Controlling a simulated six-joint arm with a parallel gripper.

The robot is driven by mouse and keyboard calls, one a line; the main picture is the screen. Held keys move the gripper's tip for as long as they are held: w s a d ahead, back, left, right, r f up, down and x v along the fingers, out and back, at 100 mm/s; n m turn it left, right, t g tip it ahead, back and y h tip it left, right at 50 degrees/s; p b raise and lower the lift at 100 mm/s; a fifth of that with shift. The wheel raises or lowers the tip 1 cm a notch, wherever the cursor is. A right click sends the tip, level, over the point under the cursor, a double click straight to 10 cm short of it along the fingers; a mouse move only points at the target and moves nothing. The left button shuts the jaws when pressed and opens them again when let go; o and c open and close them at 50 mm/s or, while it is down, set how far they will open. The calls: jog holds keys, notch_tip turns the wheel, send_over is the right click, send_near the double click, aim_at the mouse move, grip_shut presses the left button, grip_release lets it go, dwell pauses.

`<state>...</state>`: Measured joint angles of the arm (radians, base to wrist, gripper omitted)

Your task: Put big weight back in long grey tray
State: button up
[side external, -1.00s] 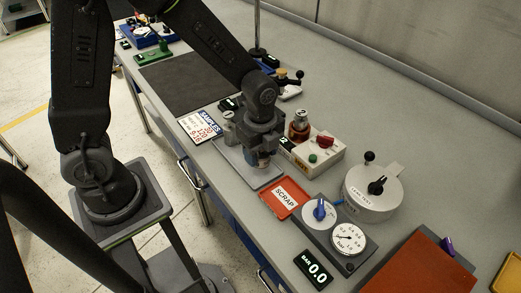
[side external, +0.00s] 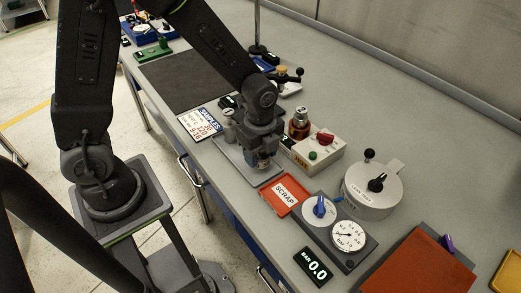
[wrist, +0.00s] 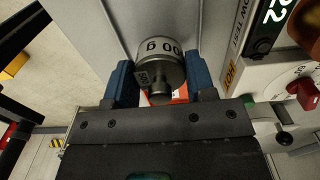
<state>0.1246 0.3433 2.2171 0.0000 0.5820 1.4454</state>
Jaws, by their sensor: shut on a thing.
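The big weight is a grey metal cylinder (wrist: 160,65) with dark lettering ending in "00 g" and a knob. It shows in the wrist view between the two blue fingers of my gripper (wrist: 161,82), which is shut on it. The long grey tray (side external: 238,161) lies near the front edge of the bench in the side view. My gripper (side external: 264,160) points down over this tray. The side view mostly hides the weight, and I cannot tell whether it touches the tray.
A red SCRAP tray (side external: 283,194) lies just right of the grey tray. A small grey cylinder (side external: 229,131) stands at the left end. A SAMPLES card (side external: 200,123) lies further left.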

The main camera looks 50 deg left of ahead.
jog(key=shift+f, duration=1.3)
dwell(1.5)
jog(key=o, duration=1.8)
jog(key=shift+r, duration=3.95)
